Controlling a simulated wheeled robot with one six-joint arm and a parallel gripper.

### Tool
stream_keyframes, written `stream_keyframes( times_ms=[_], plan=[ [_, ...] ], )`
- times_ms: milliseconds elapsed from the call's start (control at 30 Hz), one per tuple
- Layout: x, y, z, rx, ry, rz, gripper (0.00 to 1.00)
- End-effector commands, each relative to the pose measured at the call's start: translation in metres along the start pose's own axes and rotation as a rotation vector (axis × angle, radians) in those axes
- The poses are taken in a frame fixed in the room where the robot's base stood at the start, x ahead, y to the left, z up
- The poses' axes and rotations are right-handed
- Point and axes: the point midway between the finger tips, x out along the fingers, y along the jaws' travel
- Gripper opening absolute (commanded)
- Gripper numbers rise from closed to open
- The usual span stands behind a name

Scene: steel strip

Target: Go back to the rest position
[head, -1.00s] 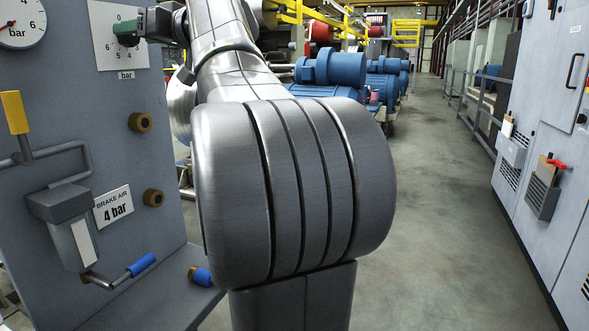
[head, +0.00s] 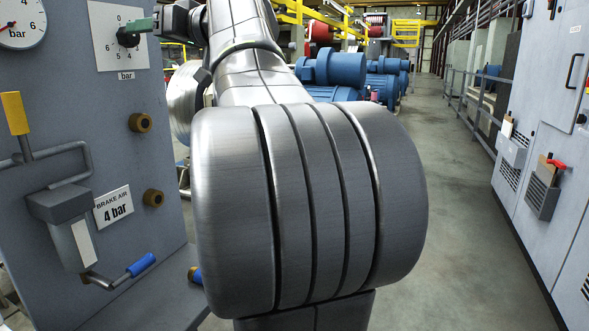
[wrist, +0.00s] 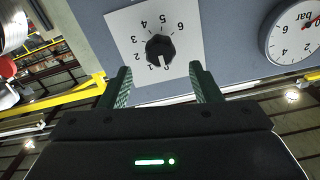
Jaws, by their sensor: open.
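My gripper (wrist: 161,78) is open in the wrist view, its two green fingers apart with nothing between them. Beyond the fingertips is a black dial knob (wrist: 160,49) on a white scale plate, seen upside down; its white mark points toward the low numbers. In the head view a green finger (head: 143,24) shows at the right edge of the scale plate (head: 107,50), beside the knob (head: 128,39). My large grey arm links fill the middle of the head view and hide what is behind them.
The grey panel (head: 60,110) carries a pressure gauge (head: 18,20), a yellow-handled lever (head: 15,113), brass fittings and a "BRAKE AIR 4 bar" label (head: 113,207). Grey cabinets (head: 540,120) stand at the right. The floor (head: 450,220) between is clear. Blue motors (head: 335,68) stand behind.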

Motion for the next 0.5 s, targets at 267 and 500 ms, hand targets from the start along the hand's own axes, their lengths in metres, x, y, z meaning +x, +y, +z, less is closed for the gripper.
stream_keyframes(
  times_ms=[267,500],
  plan=[
    [-0.043,0.001,0.0,-0.001,0.001,0.003,0.57],
    [-0.073,0.001,0.0,0.0,0.0,0.003,0.57]
  ],
)
